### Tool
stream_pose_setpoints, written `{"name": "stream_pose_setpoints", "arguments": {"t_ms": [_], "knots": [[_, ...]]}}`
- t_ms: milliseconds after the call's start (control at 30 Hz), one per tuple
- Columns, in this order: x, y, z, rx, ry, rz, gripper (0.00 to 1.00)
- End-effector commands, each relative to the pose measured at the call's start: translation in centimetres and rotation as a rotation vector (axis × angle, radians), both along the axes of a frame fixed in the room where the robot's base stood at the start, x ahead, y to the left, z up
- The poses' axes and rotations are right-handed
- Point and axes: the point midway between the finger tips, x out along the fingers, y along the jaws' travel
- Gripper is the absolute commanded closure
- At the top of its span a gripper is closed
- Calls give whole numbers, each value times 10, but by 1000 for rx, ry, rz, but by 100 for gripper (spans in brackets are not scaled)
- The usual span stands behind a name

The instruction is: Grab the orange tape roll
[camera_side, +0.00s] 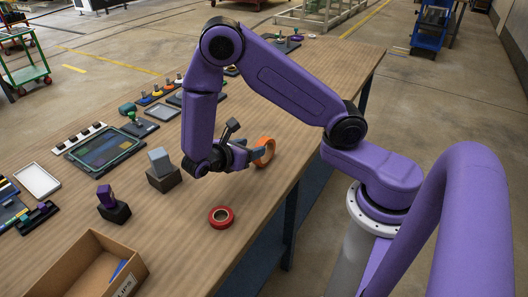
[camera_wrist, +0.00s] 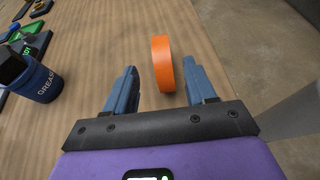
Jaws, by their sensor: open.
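The orange tape roll (camera_side: 264,151) stands on its edge on the wooden table, near the table's right side. In the wrist view the orange tape roll (camera_wrist: 162,62) shows edge-on, between and partly ahead of the two blue fingers. My gripper (camera_side: 252,155) is beside the roll in the side view. In the wrist view my gripper (camera_wrist: 160,74) is open, with a gap visible between the roll and each finger; the roll is nearer the right finger. Part of the roll is hidden by a finger in the side view.
A red tape roll (camera_side: 221,216) lies flat on the table (camera_side: 190,235). A grey block on a dark base (camera_side: 163,176) and a purple-topped stamp (camera_side: 108,202) stand to the left. A cardboard box (camera_side: 97,268) is at the front. A grease pot (camera_wrist: 40,82) stands left in the wrist view.

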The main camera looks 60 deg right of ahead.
Motion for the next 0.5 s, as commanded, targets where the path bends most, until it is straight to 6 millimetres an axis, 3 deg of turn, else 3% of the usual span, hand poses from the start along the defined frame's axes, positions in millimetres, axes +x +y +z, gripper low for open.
{"name": "stream_pose_setpoints", "arguments": {"t_ms": [133, 500], "knots": [[-2, -23, -9, -1, 2, -1, 45], [-5, -51, -18, -2, 2, -2, 45]]}}
